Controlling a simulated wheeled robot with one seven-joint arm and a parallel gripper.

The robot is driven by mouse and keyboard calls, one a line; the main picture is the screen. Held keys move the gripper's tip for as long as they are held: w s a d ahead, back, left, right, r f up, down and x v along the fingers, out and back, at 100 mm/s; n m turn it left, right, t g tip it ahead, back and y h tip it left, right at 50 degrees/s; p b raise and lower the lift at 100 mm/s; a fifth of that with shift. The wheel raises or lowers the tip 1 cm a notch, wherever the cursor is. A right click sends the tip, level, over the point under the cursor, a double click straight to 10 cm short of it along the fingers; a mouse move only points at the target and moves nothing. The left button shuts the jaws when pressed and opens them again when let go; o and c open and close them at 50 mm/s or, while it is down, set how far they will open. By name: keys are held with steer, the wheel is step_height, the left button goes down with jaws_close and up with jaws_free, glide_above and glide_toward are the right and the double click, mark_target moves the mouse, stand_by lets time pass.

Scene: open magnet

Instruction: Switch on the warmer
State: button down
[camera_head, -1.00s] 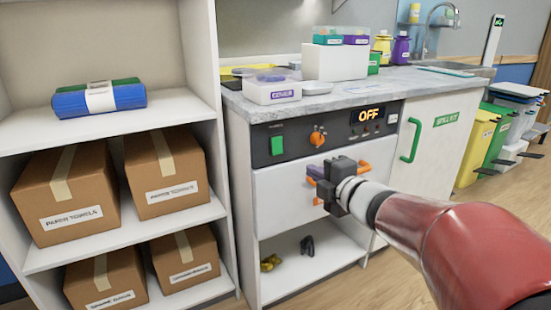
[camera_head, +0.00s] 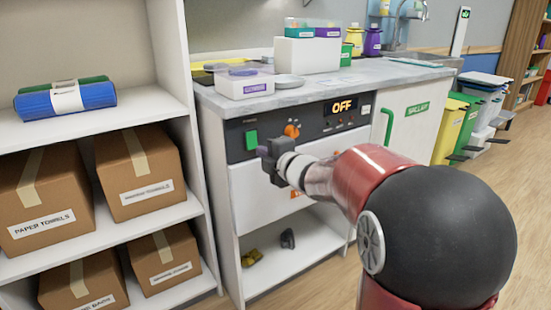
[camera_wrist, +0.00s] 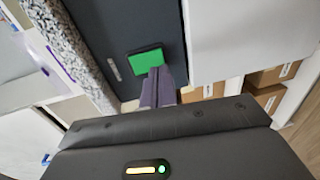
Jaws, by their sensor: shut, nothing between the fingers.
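The warmer's dark control panel (camera_head: 300,121) is set under the grey counter, above a white drawer front. Its display (camera_head: 341,106) reads OFF. A green rocker switch (camera_head: 251,140) sits at the panel's left end, with an orange knob (camera_head: 292,130) to its right. In the wrist view the green switch (camera_wrist: 146,61) lies just beyond the fingertips. My gripper (camera_head: 262,152) is shut and empty, in front of the panel close to the switch. Its purple-grey fingers (camera_wrist: 158,80) overlap the switch's lower edge in the wrist view; I cannot tell whether they touch it.
White shelves with cardboard boxes (camera_head: 138,170) and a blue roll (camera_head: 66,99) stand at left. Tubs (camera_head: 244,84) sit on the counter (camera_head: 285,93). A green-handled cabinet (camera_head: 410,122) and several bins (camera_head: 450,125) are at right. Open floor lies at right.

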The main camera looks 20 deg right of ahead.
mark_target(253, 148)
steer(key=shift+x, duration=1.4)
steer(key=shift+w+b, duration=0.15)
steer(key=shift+b, duration=0.75)
steer(key=shift+f, duration=0.15)
